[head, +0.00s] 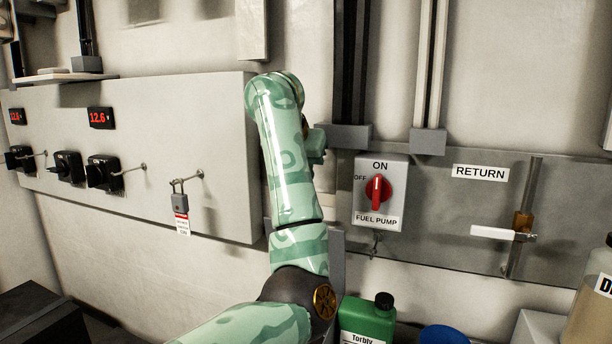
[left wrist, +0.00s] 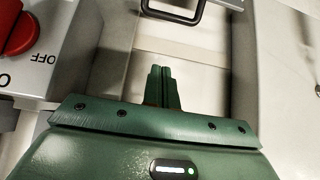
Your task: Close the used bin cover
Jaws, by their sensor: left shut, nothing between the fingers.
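My left gripper (left wrist: 163,72) is shut and empty in the left wrist view. Its fingers are over a pale recess between two grey side walls (left wrist: 244,75). A black loop handle (left wrist: 172,12) lies beyond the fingertips, apart from them. I cannot tell whether this grey housing is the used bin or whether the handle belongs to its cover; no label shows. In the head view my left arm stands in front of a grey housing (head: 336,262) left of the fuel pump switch and hides most of it. The fingers are hidden there. My right gripper is in neither view.
The fuel pump switch (head: 378,193) with its red knob is close right of my arm. A panel (head: 222,140) with a padlock (head: 180,203) is on the left. A white-handled valve (head: 500,234) is on the right. A green bottle (head: 367,320) stands below.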

